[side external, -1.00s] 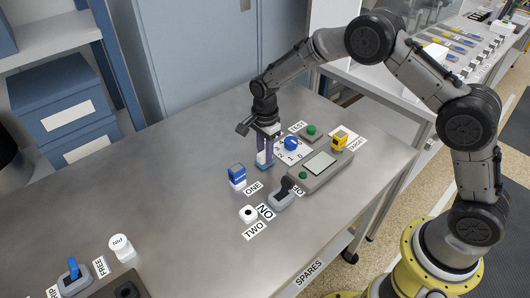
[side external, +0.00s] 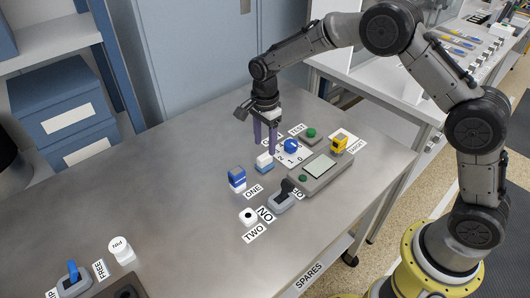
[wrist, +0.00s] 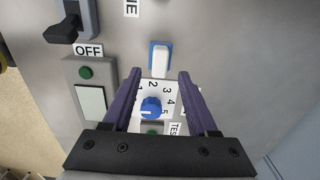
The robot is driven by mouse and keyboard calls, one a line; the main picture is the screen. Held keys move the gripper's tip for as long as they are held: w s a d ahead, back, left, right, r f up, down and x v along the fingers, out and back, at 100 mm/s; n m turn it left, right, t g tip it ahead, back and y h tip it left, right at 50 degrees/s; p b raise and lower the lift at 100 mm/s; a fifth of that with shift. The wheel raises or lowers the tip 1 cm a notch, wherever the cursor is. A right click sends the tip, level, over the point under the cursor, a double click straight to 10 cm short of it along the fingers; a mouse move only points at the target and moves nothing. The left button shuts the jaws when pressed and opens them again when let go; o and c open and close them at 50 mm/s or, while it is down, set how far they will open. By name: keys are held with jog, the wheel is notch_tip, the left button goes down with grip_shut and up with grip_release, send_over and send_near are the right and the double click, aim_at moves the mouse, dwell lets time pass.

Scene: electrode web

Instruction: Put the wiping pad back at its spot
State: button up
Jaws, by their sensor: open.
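The wiping pad, a small block with a white top and blue base (side external: 264,164), stands on the steel table between the blue-and-white block and the dial. It also shows in the wrist view (wrist: 160,60), just beyond my fingertips and centred between them. My gripper (side external: 265,149) is open and empty, with its purple fingers pointing down above the pad and apart from it. Both fingers also show in the wrist view (wrist: 160,74). No marked spot for the pad can be made out.
A blue-and-white block (side external: 237,179) stands near the ONE label, and a white round piece (side external: 248,216) near TWO. The table's left is mostly clear.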

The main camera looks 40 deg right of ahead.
aim_at(266, 156)
jog(key=s+d+r+n+t, duration=0.1)
jog(key=s+r+n, duration=0.1)
jog(key=r, duration=0.5)
jog(key=s+d+r+n, duration=0.1)
jog(key=s+r, duration=0.2)
jog(key=r, duration=0.3)
jog(key=s+d+r+n+t, duration=0.2)
jog(key=s+r+n, duration=0.3)
jog(key=s+r, duration=0.3)
jog(key=s+d+f+n+t, duration=0.1)
jog(key=s+n, duration=0.4)
jog(key=s, duration=0.5)
jog(key=s+d+f+n+t, duration=0.1)
jog(key=s+n, duration=0.4)
jog(key=s, duration=0.5)
jog(key=shift+d+t, duration=0.15)
jog(key=shift+t, duration=0.15)
